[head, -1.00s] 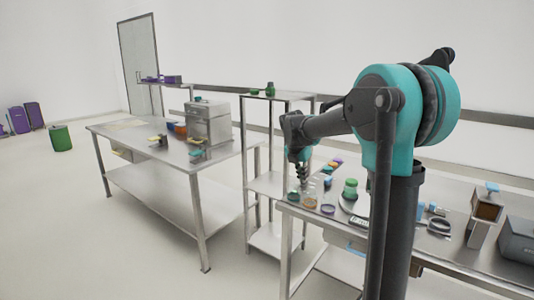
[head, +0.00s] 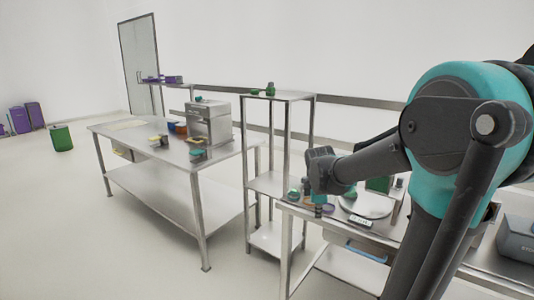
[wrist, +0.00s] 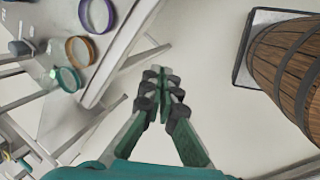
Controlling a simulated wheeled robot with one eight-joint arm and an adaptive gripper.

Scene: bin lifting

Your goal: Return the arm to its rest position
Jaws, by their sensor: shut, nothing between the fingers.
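My gripper (wrist: 163,78) points forward in the wrist view, with its two green and dark fingers together at the tips and nothing between them. Bare floor lies behind the fingertips. In the head view my gripper (head: 319,209) is small and partly hidden by my wrist; it hangs over the near left corner of the right-hand workbench (head: 300,213). My arm is folded, with its elbow large at the right of the head view.
Round containers with purple (wrist: 97,14), orange (wrist: 80,50) and green (wrist: 67,80) rims stand on the bench left of my gripper. A wooden barrel (wrist: 290,62) is at the right of the wrist view. A metal shelf (head: 278,97) stands behind the bench.

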